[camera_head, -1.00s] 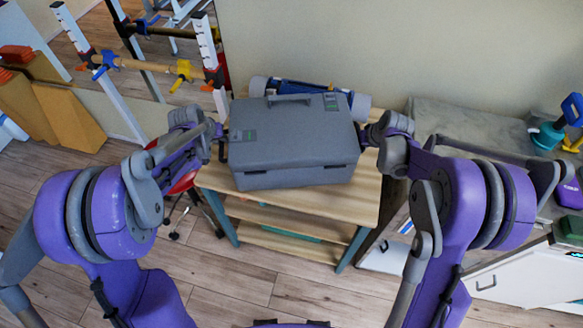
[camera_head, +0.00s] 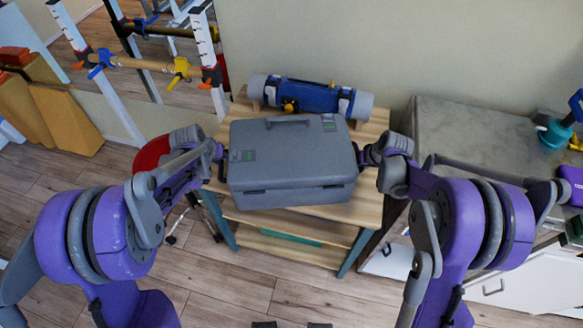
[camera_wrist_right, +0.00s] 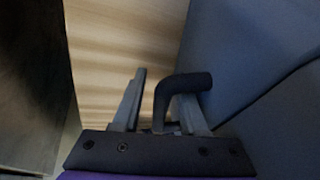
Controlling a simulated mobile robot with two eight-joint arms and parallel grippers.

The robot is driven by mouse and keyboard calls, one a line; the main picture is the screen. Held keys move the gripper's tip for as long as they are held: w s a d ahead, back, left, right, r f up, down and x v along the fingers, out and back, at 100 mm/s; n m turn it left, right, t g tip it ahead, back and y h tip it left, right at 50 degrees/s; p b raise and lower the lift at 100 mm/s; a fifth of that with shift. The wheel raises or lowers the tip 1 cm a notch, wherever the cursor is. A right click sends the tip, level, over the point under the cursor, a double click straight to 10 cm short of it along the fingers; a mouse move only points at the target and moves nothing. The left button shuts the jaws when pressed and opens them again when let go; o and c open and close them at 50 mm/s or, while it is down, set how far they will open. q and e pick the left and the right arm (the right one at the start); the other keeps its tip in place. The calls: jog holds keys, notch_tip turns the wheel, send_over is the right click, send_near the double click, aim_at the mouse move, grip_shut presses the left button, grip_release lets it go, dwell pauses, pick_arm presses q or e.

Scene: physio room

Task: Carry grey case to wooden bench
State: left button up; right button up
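The grey case (camera_head: 290,165) is a closed box with a top handle and a handle at each side. It is over the front part of a wooden-topped shelf table (camera_head: 370,134); I cannot tell whether it touches the top. My left gripper (camera_head: 220,158) is at the case's left side handle, its fingers mostly hidden. My right gripper (camera_head: 364,156) is at the right side handle; in the right wrist view its fingers (camera_wrist_right: 158,108) stand on either side of the dark handle (camera_wrist_right: 184,85). No separate wooden bench is clearly recognisable.
A blue and grey roll-shaped item (camera_head: 312,97) lies at the back of the table. A grey counter (camera_head: 465,130) stands at the right, above a white cabinet (camera_head: 500,282). A red stool (camera_head: 152,153) and a rack with bars (camera_head: 140,65) are at the left. Wooden floor in front is clear.

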pick_arm(q)
jog(key=shift+d, duration=0.1)
pick_arm(e)
jog(key=shift+a, duration=0.1)
jog(key=shift+r, duration=0.1)
pick_arm(q)
jog(key=v, duration=0.8)
pick_arm(e)
jog(key=v, duration=1.1)
jog(key=shift+s+r, duration=0.15)
jog(key=shift+r, duration=0.2)
